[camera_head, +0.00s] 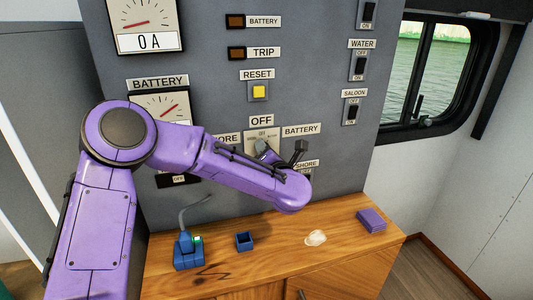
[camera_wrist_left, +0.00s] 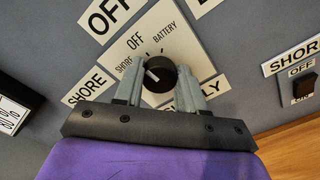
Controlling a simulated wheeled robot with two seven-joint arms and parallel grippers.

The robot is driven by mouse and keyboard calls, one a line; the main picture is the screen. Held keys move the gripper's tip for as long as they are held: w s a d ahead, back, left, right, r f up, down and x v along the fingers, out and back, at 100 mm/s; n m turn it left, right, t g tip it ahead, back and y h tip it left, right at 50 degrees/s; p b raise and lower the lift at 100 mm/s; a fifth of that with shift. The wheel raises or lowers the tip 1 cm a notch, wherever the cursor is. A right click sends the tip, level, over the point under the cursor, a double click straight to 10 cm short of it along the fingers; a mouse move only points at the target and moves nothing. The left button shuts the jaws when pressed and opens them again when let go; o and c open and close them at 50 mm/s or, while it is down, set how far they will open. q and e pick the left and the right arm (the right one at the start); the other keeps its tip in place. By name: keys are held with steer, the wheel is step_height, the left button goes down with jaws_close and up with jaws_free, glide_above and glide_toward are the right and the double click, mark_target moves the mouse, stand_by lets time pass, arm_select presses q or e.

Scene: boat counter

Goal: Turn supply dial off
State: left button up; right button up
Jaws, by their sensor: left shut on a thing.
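The supply dial is a round black knob (camera_wrist_left: 160,76) with a white pointer mark, on a pale plate printed OFF, SHORE and BATTERY. In the wrist view the mark points up-left, roughly toward the SHORE side; its exact setting is hard to tell. My left gripper (camera_wrist_left: 161,82) has one grey finger on each side of the knob and is shut on it. In the head view the plate (camera_head: 262,134) shows under the OFF label, and my left gripper (camera_head: 281,152) covers the knob. My right gripper is not in view.
The grey panel (camera_head: 220,85) also bears gauges, a yellow reset button (camera_head: 260,91) and switches for water (camera_head: 359,66) and saloon (camera_head: 351,112). On the wooden counter (camera_head: 275,249) below are a blue plug device (camera_head: 188,250), a small blue box (camera_head: 244,241), a white lump (camera_head: 315,238) and a purple block (camera_head: 371,219).

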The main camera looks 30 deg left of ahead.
arm_select(q)
steer(key=shift+m, duration=0.5)
steer(key=o, duration=1.1)
steer(key=shift+c, duration=0.2)
steer(key=b+v, duration=0.4)
steer(key=v, duration=0.6)
steer(key=shift+d, duration=0.2)
steer(key=shift+s, duration=0.1)
